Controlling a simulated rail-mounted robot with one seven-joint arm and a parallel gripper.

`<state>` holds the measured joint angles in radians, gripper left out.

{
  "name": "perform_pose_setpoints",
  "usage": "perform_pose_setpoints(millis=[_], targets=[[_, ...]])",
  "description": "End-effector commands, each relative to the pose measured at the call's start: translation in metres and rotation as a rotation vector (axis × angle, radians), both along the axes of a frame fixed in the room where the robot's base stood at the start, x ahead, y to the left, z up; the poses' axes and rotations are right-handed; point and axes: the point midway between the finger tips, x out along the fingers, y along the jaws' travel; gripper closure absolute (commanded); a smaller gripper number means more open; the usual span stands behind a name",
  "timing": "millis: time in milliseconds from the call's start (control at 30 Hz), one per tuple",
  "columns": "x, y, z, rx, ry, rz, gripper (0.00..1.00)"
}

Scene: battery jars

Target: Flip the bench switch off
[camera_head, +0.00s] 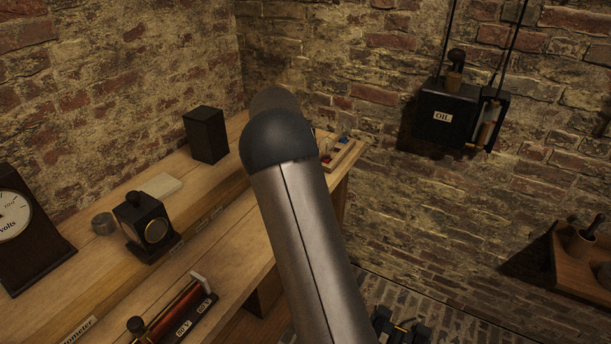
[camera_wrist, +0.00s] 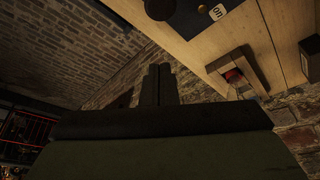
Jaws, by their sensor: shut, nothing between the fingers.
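In the wrist view, a dark panel (camera_wrist: 196,18) with a round white "on" label (camera_wrist: 217,12) lies on the pale wooden bench at the top edge, partly cut off. A round dark knob or end (camera_wrist: 160,8) shows at its left. I take this panel for the bench switch; its lever position cannot be made out. My gripper (camera_wrist: 158,85) is shut and empty, its fingers pointing up the picture, below the panel and apart from it in the picture. In the head view my arm hides the gripper, and I cannot make out the switch.
The wooden bench (camera_head: 172,215) runs along the left wall. It carries a volts meter (camera_head: 40,250), a small dark instrument (camera_head: 135,222), a black box (camera_head: 205,134) and a red coil device (camera_head: 170,312). An OIL box (camera_head: 440,115) hangs on the back wall.

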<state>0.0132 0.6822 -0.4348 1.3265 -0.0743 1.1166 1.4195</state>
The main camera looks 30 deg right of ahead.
Motion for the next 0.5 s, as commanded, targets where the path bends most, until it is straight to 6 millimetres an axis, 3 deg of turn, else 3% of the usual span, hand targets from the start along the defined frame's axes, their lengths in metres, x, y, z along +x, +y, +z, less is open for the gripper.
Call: perform_pose_setpoints(millis=[200,500], targets=[[0.004,0.015,0.043,0.0,-0.002,0.002,1.0],[0.005,0.022,0.063,-0.001,0.001,0.0,1.0]])
